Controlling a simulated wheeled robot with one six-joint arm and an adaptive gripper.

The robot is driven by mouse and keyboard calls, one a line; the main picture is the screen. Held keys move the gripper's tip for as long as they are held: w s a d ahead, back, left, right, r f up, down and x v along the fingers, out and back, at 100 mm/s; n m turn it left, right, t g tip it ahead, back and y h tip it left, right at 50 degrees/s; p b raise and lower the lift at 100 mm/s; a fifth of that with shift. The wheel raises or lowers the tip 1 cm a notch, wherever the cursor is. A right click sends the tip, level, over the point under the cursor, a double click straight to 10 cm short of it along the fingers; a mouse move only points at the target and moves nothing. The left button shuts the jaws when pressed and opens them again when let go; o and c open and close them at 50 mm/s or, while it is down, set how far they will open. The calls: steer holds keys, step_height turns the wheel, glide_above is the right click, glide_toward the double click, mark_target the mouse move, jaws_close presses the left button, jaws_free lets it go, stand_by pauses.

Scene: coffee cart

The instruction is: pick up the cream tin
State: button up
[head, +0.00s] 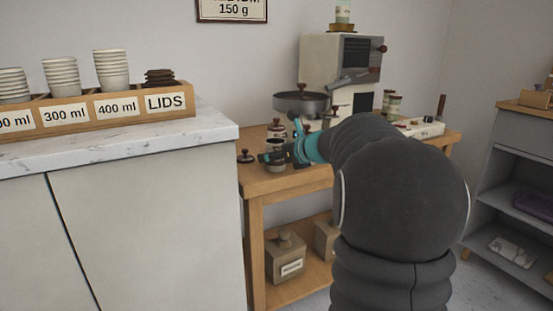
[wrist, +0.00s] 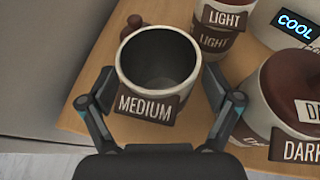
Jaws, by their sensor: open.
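An open, empty-looking cream tin (wrist: 160,62) with a brown MEDIUM label stands upright without a lid on the wooden table in the wrist view. My gripper (wrist: 159,76) is open, with one finger on each side of this tin. I cannot tell whether the fingers touch it. In the head view my gripper (head: 277,158) is low over the table's left front part, and the tin (head: 275,168) shows only partly beneath it. Other cream tins with brown lids stand to the right in the wrist view, labelled LIGHT (wrist: 215,40) and DARK (wrist: 262,108).
The wooden table (head: 256,187) also holds a grey machine (head: 322,62) and a round pan (head: 300,103). A dark lid (head: 245,156) lies near its left edge. A marble-topped counter (head: 205,128) stands close on the left. Boxes (head: 286,258) sit on the lower shelf.

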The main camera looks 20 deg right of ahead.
steer(key=shift+r, duration=0.1)
steer(key=c, duration=1.5)
